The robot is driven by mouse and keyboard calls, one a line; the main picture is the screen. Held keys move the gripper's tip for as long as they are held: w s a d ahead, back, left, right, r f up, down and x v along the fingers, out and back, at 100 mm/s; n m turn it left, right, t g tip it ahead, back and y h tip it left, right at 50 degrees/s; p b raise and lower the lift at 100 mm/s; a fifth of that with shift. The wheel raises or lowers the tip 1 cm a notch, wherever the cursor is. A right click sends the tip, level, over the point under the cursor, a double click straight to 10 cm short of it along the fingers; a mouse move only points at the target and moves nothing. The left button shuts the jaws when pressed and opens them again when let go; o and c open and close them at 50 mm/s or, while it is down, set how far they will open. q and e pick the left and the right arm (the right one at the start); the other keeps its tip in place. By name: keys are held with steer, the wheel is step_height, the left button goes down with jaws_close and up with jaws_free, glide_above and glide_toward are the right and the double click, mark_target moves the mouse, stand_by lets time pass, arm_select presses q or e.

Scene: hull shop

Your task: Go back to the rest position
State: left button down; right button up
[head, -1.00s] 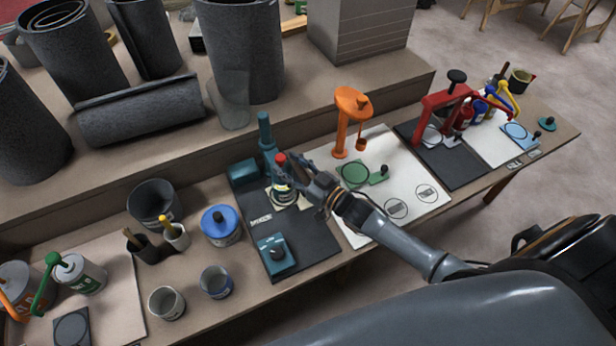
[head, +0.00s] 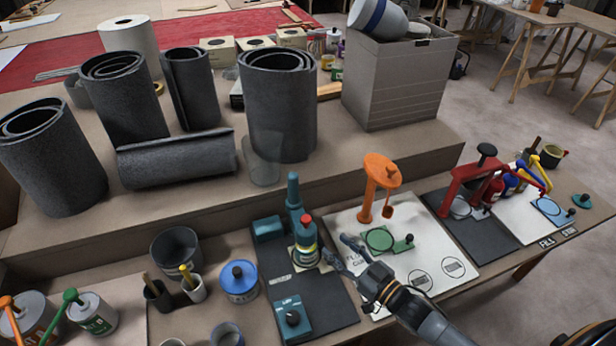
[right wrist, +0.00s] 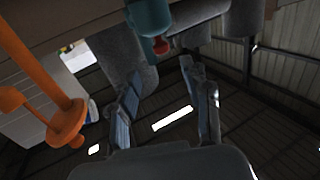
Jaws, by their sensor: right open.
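My right gripper (head: 336,248) is open and empty. It hangs just right of a teal bottle with a red top (head: 306,236) and is apart from it. The bottle stands upright on a small pale pad in front of a teal post (head: 293,190) on a dark mat (head: 330,296). In the right wrist view, my open fingers (right wrist: 161,70) have nothing between them. A teal body with a red tip (right wrist: 150,18) shows beyond them, seen from a steep angle. My left gripper is not in view.
An orange stand (head: 371,190) rises close to the right of my gripper, over a white board (head: 445,250). A red press (head: 450,192) is farther right. A blue-lidded tin (head: 238,281) stands left of the mat.

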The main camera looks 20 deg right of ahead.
steer(key=shift+a, duration=0.1)
steer(key=s+a+m+g+h, duration=0.25)
steer(key=s+g+h, duration=0.45)
steer(key=s+g, duration=1.05)
steer(key=s+f+t, duration=0.2)
steer(key=s+f, duration=0.1)
steer(key=f, duration=1)
steer(key=s+f+t, duration=0.1)
steer(key=s+f, duration=0.2)
steer(key=f, duration=1)
steer(key=s+d+f, duration=0.2)
steer(key=s+f, duration=0.6)
steer(key=s+d+f, duration=0.2)
steer(key=s+f, duration=0.6)
steer(key=shift+s+f+g, duration=0.2)
steer(key=shift+s+g, duration=0.15)
steer(key=shift+g, duration=0.1)
